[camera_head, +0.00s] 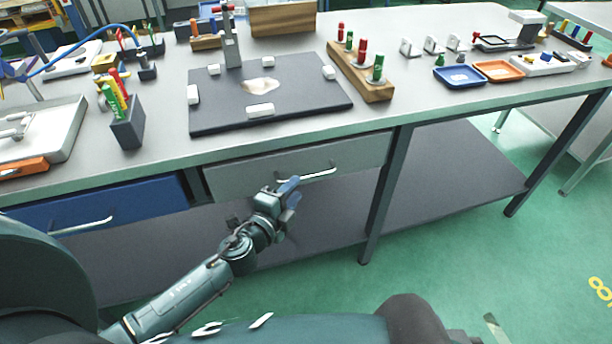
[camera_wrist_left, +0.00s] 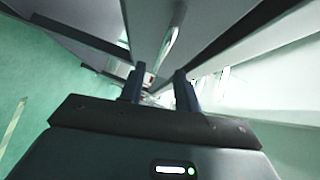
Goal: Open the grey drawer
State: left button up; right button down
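The grey drawer (camera_head: 262,176) is under the workbench top, right of a blue drawer, and its front looks flush with the bench. Its silver bar handle (camera_head: 322,174) runs across the front. My left gripper (camera_head: 291,189) is just in front of the drawer, by the left end of the handle. In the left wrist view my left gripper (camera_wrist_left: 160,88) has its two fingers apart with nothing clamped between them. The handle (camera_wrist_left: 171,38) extends ahead of the gap between the fingertips; contact cannot be told. My right gripper is not in view.
The blue drawer (camera_head: 130,205) with its own handle sits to the left. A bench leg (camera_head: 386,190) stands right of the grey drawer, and a dark lower shelf (camera_head: 450,170) lies below. On top are a dark plate (camera_head: 225,115) and a wooden peg block (camera_head: 372,90). Green floor is clear in front.

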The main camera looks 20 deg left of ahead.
aim_at(306, 176)
pick_arm(q)
jog(key=x, duration=0.6)
jog(key=shift+w, duration=0.25)
grip_shut()
dwell(0.3)
